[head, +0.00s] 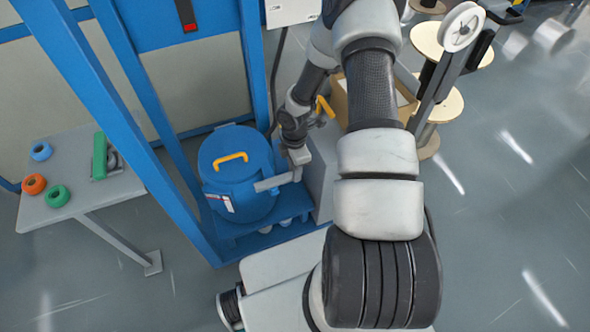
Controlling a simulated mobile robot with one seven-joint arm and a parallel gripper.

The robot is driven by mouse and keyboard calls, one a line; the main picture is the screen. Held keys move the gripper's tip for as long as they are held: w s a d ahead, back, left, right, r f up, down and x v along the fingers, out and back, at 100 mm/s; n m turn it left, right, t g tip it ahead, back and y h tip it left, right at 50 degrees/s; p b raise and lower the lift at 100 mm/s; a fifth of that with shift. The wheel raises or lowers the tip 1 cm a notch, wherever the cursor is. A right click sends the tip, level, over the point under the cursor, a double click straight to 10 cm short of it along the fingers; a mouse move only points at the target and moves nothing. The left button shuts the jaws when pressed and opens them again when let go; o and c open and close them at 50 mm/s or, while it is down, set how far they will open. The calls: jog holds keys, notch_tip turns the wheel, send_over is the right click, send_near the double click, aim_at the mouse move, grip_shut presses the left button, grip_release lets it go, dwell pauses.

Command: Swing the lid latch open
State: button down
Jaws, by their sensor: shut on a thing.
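A blue round drum (236,193) with a flat blue lid (220,150) stands inside a blue frame. A yellow handle (231,157) is on top of the lid. The lid latch (269,184), a flat grey bar, sticks out from the drum's right side near the rim. My gripper (296,175) is at the bar's right end and is shut on it. The fingertips are small here, and the exact grip is hard to make out. My arm comes down from the upper right.
Blue frame posts (175,140) rise left of the drum. A grey box (322,170) stands close to its right, beside my wrist. A side table (80,203) at left holds coloured rolls. Cable reels (440,42) stand upper right. Floor at right is clear.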

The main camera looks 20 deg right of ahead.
jog(key=shift+w, duration=0.1)
jog(key=c, duration=1.5)
grip_release()
jog(key=shift+r, duration=0.1)
notch_tip(320, 180, up, 17)
jog(key=p, duration=0.3)
jog(key=shift+r+p, duration=0.1)
jog(key=shift+p, duration=0.25)
